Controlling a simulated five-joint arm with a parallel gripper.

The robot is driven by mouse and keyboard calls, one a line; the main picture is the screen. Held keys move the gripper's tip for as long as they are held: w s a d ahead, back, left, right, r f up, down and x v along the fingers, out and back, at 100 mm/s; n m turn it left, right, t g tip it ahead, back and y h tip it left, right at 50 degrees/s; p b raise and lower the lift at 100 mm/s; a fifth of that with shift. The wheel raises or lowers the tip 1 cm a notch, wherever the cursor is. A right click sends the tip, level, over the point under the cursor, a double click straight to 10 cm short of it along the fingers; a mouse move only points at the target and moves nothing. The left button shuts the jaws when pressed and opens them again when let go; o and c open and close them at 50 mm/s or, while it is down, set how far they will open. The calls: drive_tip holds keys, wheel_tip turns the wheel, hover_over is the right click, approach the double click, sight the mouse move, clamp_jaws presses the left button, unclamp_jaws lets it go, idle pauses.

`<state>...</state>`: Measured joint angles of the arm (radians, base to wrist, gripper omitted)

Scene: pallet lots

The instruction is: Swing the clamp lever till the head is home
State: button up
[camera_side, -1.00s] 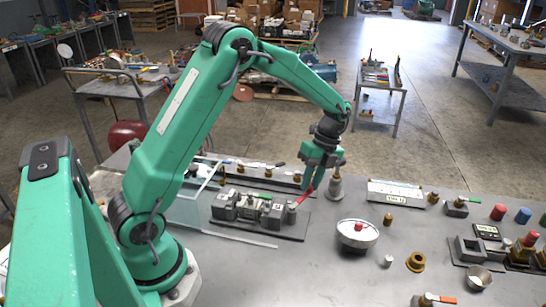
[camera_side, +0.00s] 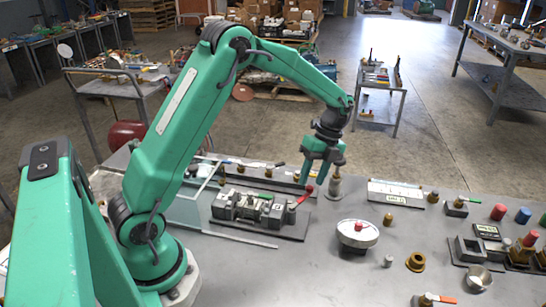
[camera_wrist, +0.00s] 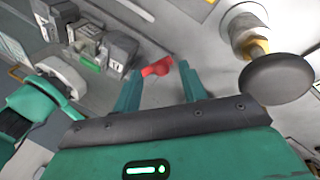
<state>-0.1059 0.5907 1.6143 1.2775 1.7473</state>
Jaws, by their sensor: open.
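The clamp (camera_side: 250,207) is a grey block fixture with a green piece on a dark base plate, in the middle of the bench in the side view. Its red lever (camera_side: 304,194) slants up to the right at the fixture's right end. My gripper (camera_side: 314,180) is open, pointing down just above the lever. In the wrist view my gripper (camera_wrist: 158,80) has its two fingers apart, with the red lever's end (camera_wrist: 157,67) showing between their tips. I cannot tell whether a finger touches it. The clamp's grey blocks (camera_wrist: 112,50) lie to the upper left; the head's contact is not clear.
A grey post with a round knob (camera_side: 334,185) stands close right of my gripper. A white round gauge with a red knob (camera_side: 357,234) sits in front to the right. A clear panel (camera_side: 190,205) stands left of the clamp. Bench space in front of the clamp is clear.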

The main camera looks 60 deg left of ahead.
drive_tip(key=shift+v, duration=2.9)
drive_tip(key=shift+w+r+n, duration=0.1)
drive_tip(key=shift+r+n, duration=0.05)
drive_tip(key=shift+n, duration=1.25)
drive_tip(key=shift+x, duration=3.95)
drive_tip(key=shift+d, duration=0.15)
clamp_jaws()
